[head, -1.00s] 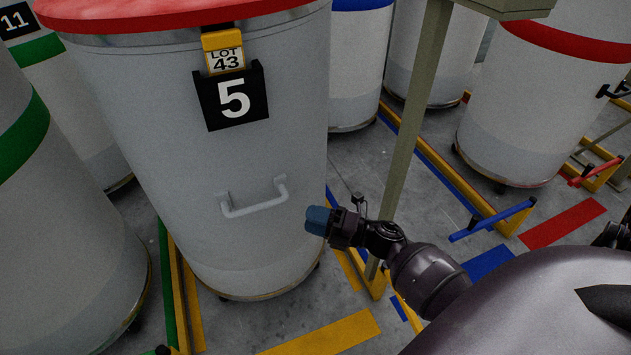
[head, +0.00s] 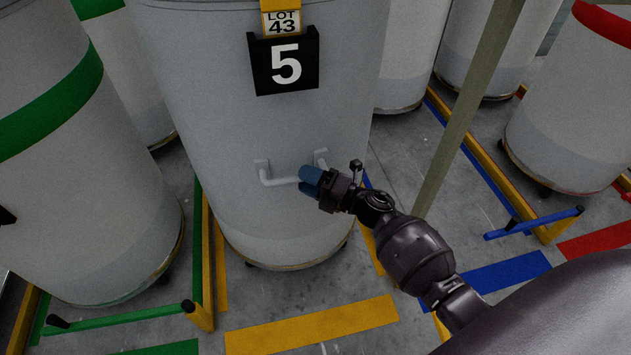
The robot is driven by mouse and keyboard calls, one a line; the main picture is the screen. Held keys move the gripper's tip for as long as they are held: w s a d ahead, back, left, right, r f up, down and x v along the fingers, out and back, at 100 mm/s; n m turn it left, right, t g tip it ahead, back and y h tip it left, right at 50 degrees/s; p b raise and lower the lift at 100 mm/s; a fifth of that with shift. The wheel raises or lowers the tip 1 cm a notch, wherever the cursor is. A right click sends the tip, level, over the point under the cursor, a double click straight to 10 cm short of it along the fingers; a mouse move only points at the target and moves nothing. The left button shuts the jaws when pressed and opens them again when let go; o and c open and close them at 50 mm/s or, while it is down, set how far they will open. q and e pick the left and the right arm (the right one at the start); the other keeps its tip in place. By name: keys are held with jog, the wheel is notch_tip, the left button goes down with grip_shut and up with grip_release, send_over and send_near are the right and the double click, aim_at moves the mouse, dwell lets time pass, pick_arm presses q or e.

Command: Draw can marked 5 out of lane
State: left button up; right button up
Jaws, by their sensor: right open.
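The can marked 5 (head: 230,140) is a large pale grey can standing upright on the floor between yellow and green lane rails. A black plate with a white 5 (head: 286,64) is on its front, under a yellow-edged LOT 43 tag (head: 281,20). A pale bar handle (head: 279,181) is lower on its front. My right gripper (head: 309,181) has blue fingers and is open at the right part of this handle, partly hiding it. I cannot tell whether the fingers touch the bar or stand around it. My left gripper is not in view.
A green-banded can (head: 70,190) stands close on the left, with a green bar (head: 125,317) low in front. A grey-green post (head: 465,115) rises on the right. A blue bar (head: 535,223) and a red-banded can (head: 575,110) are beyond. A yellow floor mark (head: 310,327) lies in front.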

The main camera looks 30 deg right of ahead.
jog(key=shift+c, duration=0.3)
grip_shut()
dwell(1.2)
